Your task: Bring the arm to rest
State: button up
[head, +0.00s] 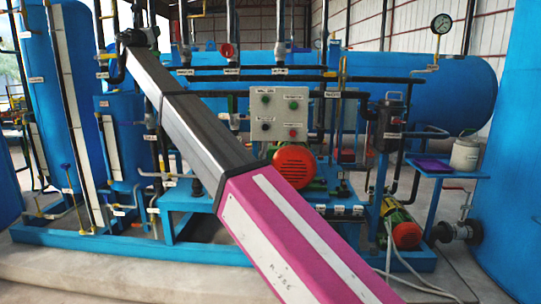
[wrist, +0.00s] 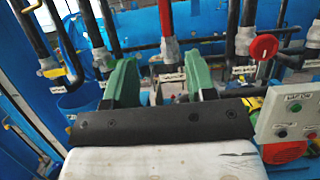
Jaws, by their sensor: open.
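My gripper (wrist: 160,62) shows in the wrist view with its two green fingers apart and nothing between them. Behind the fingers is a dark bar on a pale, scuffed body. Beyond the fingers stand pipes and valves of the plant; I cannot tell the exact gap to them. In the head view my arm (head: 190,120), pink and white near and dark grey farther off, reaches from the bottom right to the upper left. Its far end is small there, and I cannot make out the fingers.
A control box (head: 279,114) with buttons stands right of my arm and also shows in the wrist view (wrist: 288,117). A red valve wheel (wrist: 264,46) is right of the fingers. Blue tanks (head: 60,110) stand at left. Bare concrete floor (head: 100,275) lies in front.

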jog(key=w+d+f+m+g+h, duration=0.15)
jog(key=d+f+m+g, duration=0.3)
jog(key=d+f, duration=1.1)
jog(key=w+d+f+m+g+h, duration=0.2)
jog(key=d+f+m, duration=0.6)
jog(key=f, duration=1.3)
jog(key=w+d+f+m+g, duration=0.2)
jog(key=d+f+m+g, duration=0.25)
jog(key=d+f, duration=1.2)
jog(key=s+d+f+m+g, duration=0.2)
jog(key=s+d+f+m, duration=0.1)
jog(key=s+d+f, duration=0.4)
jog(key=s+d+f+m+g+y, duration=0.1)
jog(key=s+d+f+m+g, duration=0.2)
jog(key=f, duration=0.6)
jog(key=s+d+f+m+g, duration=0.1)
jog(key=s+d+f+m, duration=0.1)
jog(key=s+d+f, duration=0.4)
jog(key=s+d+f+m+g+y, duration=0.2)
jog(key=s+d+f+m, duration=0.3)
jog(key=s, duration=0.5)
jog(key=s+d+f+m+g+y, duration=0.2)
jog(key=s+d+f+m, duration=0.3)
jog(key=s+f, duration=0.5)
jog(key=shift+s+d+f+g, duration=0.3)
jog(key=shift+s+g, duration=0.15)
jog(key=shift+g, duration=0.35)
